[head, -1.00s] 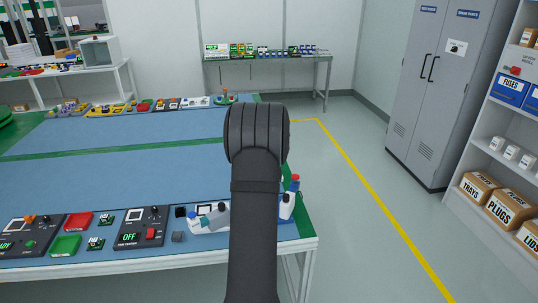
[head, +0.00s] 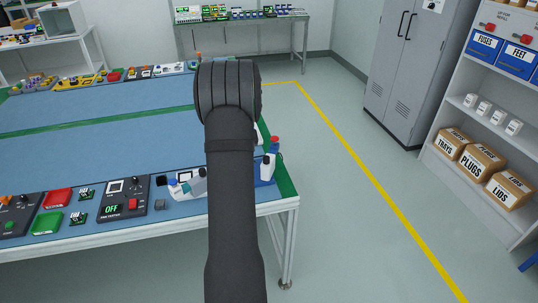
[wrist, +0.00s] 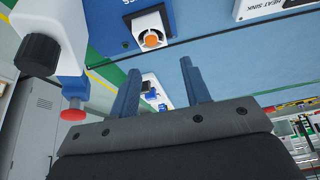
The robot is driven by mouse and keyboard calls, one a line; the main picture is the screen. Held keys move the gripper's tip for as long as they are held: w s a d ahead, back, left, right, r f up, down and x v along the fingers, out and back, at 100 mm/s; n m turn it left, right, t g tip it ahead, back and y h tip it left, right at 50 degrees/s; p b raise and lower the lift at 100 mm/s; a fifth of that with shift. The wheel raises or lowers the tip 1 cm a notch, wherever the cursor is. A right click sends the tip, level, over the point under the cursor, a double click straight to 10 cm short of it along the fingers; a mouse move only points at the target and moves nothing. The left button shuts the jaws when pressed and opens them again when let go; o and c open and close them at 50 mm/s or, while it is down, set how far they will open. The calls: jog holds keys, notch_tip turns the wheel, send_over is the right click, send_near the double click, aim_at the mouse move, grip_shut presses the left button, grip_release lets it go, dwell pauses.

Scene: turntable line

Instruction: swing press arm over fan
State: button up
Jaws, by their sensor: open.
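In the wrist view, a small white square fan (wrist: 151,36) with an orange centre sits in a blue holder (wrist: 192,18) ahead of my gripper (wrist: 161,66). My gripper's two blue fingers are apart with nothing between them. At the left, close by, is a white and blue piece with a black knob (wrist: 40,55) and a red tip (wrist: 73,115). It looks like the press arm, off to one side of the fan, though I cannot be sure. In the head view, my own arm hides my gripper and probably the fan.
The blue-topped bench (head: 90,165) carries a fan tester (head: 122,200), a red tray (head: 57,198) and a green tray (head: 47,222) along its front edge. White and blue items (head: 188,184) stand near its right corner. The floor right of the bench is clear up to shelves with boxes (head: 480,160).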

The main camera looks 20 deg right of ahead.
aim_at(264, 161)
jog(key=a+f+m+t, duration=0.1)
jog(key=w+a+f+m+t+h, duration=0.1)
jog(key=a+t, duration=0.1)
jog(key=a+f+m+t, duration=0.1)
jog(key=a, duration=0.1)
jog(key=shift+w+a+t+h, duration=0.15)
jog(key=shift+w+t+h, duration=0.1)
jog(key=shift+t+h, duration=0.15)
jog(key=shift+s+m+t+h, duration=0.4)
jog(key=shift+m+h, duration=0.1)
jog(key=shift+m, duration=0.2)
jog(key=s+m+h, duration=0.1)
jog(key=s, duration=0.1)
jog(key=s+m+t+h, duration=0.1)
jog(key=s+h, duration=0.1)
jog(key=s, duration=0.1)
jog(key=s+m+h, duration=0.1)
jog(key=s+h, duration=0.1)
jog(key=s, duration=0.1)
jog(key=shift+d+t, duration=0.3)
jog(key=shift+d, duration=0.05)
jog(key=s+r+m+h, duration=0.15)
jog(key=s+h, duration=0.35)
jog(key=s, duration=0.6)
jog(key=x, duration=1.7)
jog(key=shift+w+d+r, duration=0.15)
jog(key=shift+d+r, duration=0.05)
jog(key=shift+d, duration=0.1)
